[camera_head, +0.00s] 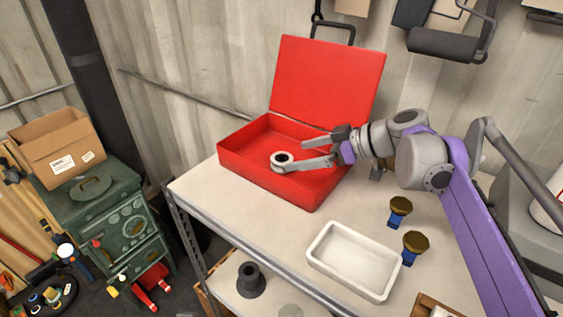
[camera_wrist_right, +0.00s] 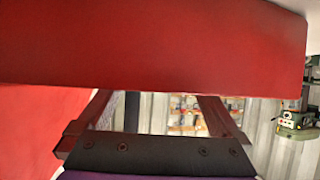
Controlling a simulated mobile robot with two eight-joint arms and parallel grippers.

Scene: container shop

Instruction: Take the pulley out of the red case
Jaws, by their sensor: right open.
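The red case (camera_head: 325,85) stands open on the workbench, with its lid raised against the wall. The pulley (camera_head: 282,158), a pale ring with a dark centre, is inside the case. My right gripper (camera_head: 298,153) reaches in from the right over the case and is open. Its nearer fingertip appears at or beside the pulley; I cannot tell whether they touch. In the right wrist view a red case wall (camera_wrist_right: 150,45) crosses in front of my right gripper's fingers and hides their tips, and the pulley is not visible. My left gripper is not in view.
A white tray (camera_head: 353,284) and two blue items with brown tops (camera_head: 400,205) (camera_head: 414,243) stand on the bench (camera_head: 230,208) in front. A green cabinet (camera_head: 105,215) with a cardboard box (camera_head: 57,145) is at left. The bench's left corner is clear.

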